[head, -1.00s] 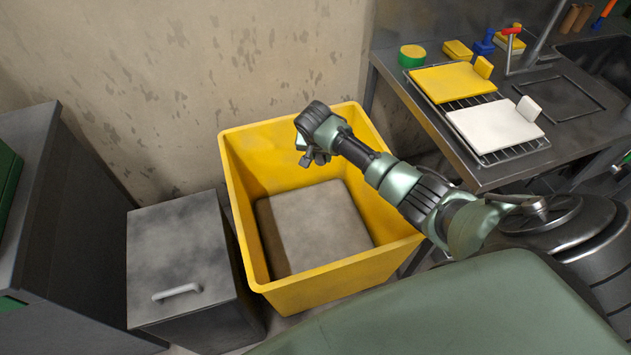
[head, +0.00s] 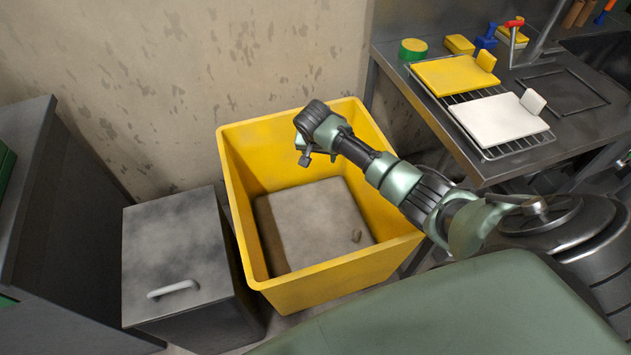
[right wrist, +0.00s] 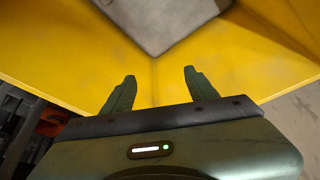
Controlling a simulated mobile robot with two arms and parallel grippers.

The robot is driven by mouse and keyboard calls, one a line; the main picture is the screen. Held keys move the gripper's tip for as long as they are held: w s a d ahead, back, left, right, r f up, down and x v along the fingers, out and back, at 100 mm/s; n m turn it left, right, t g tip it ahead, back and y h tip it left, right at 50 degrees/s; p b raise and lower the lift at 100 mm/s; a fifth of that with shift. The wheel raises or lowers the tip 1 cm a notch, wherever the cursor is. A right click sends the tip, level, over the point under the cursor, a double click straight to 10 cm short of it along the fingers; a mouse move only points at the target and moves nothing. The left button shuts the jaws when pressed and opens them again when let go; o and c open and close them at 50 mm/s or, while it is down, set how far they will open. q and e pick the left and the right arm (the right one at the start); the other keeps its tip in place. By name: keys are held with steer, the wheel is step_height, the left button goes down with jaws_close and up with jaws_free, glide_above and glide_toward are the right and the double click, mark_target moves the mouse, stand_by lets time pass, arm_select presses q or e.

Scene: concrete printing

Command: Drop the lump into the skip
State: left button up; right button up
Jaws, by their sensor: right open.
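The yellow skip (head: 330,276) stands on the floor in the middle of the head view, with a grey block-like fill inside. My right gripper (head: 318,160) is over the skip, open and empty. In the right wrist view its two fingers (right wrist: 155,92) are spread apart with yellow skip wall (right wrist: 60,50) between and beyond them. The lump does not show in the right wrist view. My left gripper is not in view.
A grey lidded bin (head: 175,250) stands just left of the skip. A metal worktop (head: 590,125) at the right carries a wire rack with a yellow and a white board (head: 498,118). A stained wall (head: 190,80) is behind.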

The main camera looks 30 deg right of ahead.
steer(key=v, duration=0.7)
steer(key=shift+r+p, duration=0.25)
steer(key=shift+p, duration=0.2)
steer(key=shift+s+a, duration=0.1)
